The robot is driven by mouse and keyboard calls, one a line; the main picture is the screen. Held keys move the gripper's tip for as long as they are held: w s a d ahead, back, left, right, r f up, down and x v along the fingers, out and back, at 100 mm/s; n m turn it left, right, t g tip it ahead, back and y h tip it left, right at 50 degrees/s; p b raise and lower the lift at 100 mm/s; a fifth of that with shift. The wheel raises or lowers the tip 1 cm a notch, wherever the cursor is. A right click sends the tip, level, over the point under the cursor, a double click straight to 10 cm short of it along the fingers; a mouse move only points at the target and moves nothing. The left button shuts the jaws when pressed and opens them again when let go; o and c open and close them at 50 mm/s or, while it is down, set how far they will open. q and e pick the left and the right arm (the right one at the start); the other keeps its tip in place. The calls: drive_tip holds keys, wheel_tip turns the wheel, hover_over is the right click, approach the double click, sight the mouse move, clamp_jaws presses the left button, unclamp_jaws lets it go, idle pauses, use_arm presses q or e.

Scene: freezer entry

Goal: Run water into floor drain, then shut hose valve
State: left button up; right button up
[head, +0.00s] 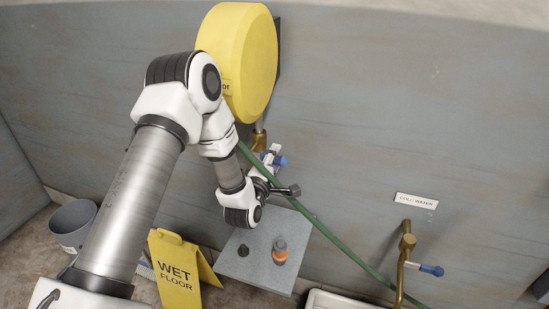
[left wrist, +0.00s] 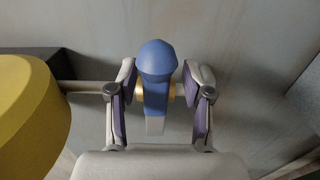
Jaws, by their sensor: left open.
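My left gripper (head: 276,172) is open at a blue valve handle (head: 281,161) on brass piping under the yellow hose reel (head: 250,60). In the left wrist view, the blue handle (left wrist: 157,60) stands between the spread fingers of my left gripper (left wrist: 160,78); I cannot tell whether either finger touches it. A green hose (head: 325,231) slants from near the reel down to the right, behind my gripper. A second blue valve handle (head: 431,270) is on the brass cold water pipe (head: 402,264). I see no floor drain or running water. My right gripper is not in view.
A yellow wet floor sign (head: 174,270) and a grey bucket (head: 72,225) stand at the lower left. A grey block (head: 240,265) carries an orange-capped bottle (head: 280,252) and a small dark object. A white basin edge (head: 318,299) shows at the bottom. The wall at right is mostly clear.

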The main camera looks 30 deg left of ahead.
use_arm(q)
drive_tip(key=shift+s+d+r, duration=0.3)
drive_tip(key=shift+d+r, duration=0.05)
drive_tip(key=shift+r, duration=0.05)
drive_tip(key=shift+w+a+f, duration=0.1)
drive_tip(key=shift+a+f, duration=0.15)
clamp_jaws()
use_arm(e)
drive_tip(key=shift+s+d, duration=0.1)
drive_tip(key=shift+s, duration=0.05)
